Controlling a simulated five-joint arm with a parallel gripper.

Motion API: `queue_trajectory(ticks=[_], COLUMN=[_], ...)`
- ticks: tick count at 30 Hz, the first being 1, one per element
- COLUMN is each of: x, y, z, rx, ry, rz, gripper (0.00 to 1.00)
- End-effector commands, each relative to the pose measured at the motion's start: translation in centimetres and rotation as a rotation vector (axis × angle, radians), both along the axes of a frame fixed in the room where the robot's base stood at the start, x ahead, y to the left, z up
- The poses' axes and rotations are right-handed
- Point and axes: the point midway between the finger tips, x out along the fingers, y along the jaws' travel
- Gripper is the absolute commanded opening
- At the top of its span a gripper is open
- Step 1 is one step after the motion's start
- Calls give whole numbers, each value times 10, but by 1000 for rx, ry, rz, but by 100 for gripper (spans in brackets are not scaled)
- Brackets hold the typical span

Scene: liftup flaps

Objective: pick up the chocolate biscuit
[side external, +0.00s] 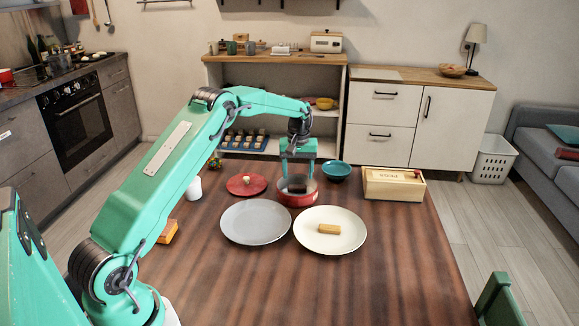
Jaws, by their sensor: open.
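A small dark brown block (297,184), which looks like the chocolate biscuit, shows inside the red pot (297,200). Its lower part is hidden by the pot's wall. My gripper (298,172) points down over the pot with its two fingers apart, one to each side of the dark block. I cannot tell whether the fingers touch it. A light tan biscuit (330,229) lies on the cream plate (345,243).
A grey plate (256,222) stands in front of the pot. A red lid (236,188) lies to its left. A teal bowl (336,171) is close behind right, with a wooden box (394,186) further right. A white cup (193,188) stands left. The table's front is clear.

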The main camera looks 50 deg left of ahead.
Motion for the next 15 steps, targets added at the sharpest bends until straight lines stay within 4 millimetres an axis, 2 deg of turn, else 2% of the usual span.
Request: queue_trajectory(ticks=[9,15], x=[-1,-1], y=[2,2], z=[-35,-48], rx=[-2,-1], ry=[3,2], rz=[0,0], gripper=[62,62])
